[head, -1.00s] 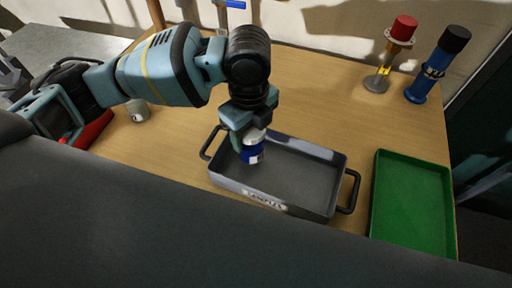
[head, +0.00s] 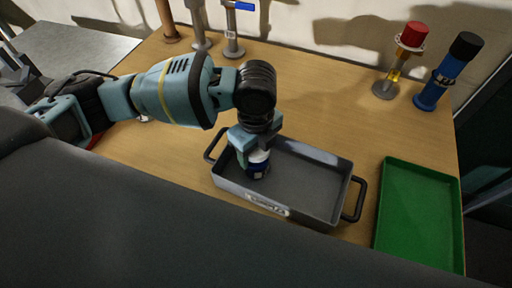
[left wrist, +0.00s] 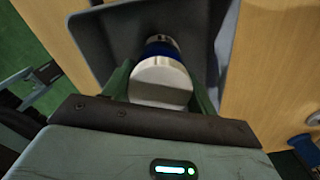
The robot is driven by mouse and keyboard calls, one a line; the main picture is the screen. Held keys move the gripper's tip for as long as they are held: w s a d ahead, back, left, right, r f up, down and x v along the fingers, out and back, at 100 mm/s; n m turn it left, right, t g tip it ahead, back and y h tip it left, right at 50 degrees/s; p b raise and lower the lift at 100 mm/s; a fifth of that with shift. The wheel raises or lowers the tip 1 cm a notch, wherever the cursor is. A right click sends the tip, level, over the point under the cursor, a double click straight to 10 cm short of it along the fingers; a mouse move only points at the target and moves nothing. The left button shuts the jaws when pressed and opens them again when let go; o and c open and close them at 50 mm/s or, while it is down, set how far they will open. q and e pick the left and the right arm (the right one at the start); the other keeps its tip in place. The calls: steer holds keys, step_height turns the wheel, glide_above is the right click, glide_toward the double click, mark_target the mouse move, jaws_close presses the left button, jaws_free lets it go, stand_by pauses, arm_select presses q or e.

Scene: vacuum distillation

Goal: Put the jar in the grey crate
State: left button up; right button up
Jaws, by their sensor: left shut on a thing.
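The jar (head: 259,163) has a white lid and a dark blue body. It is inside the left part of the grey crate (head: 318,180), upright or nearly so; I cannot tell whether it touches the crate's floor. My left gripper (head: 255,150) is shut on the jar from above. In the left wrist view, the jar's white lid (left wrist: 160,82) sits between the two fingers, with the crate's wall (left wrist: 90,40) around it. The rest of the crate's floor is bare. My right gripper is not in view.
A green tray (head: 417,222) lies to the right of the crate. A red-topped stand (head: 400,62) and a blue cylinder with a black cap (head: 448,72) stand at the back right. Metal posts (head: 233,35) stand at the back left. The table behind the crate is clear.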

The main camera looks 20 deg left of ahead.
arm_select(q)
steer(key=o, duration=1.1)
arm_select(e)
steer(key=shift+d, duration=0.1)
arm_select(q)
steer(key=shift+o, duration=0.2)
step_height(320, 180, up, 12)
steer(key=shift+f+p, duration=0.25)
steer(key=shift+p, duration=0.35)
steer(key=shift+r, duration=0.35)
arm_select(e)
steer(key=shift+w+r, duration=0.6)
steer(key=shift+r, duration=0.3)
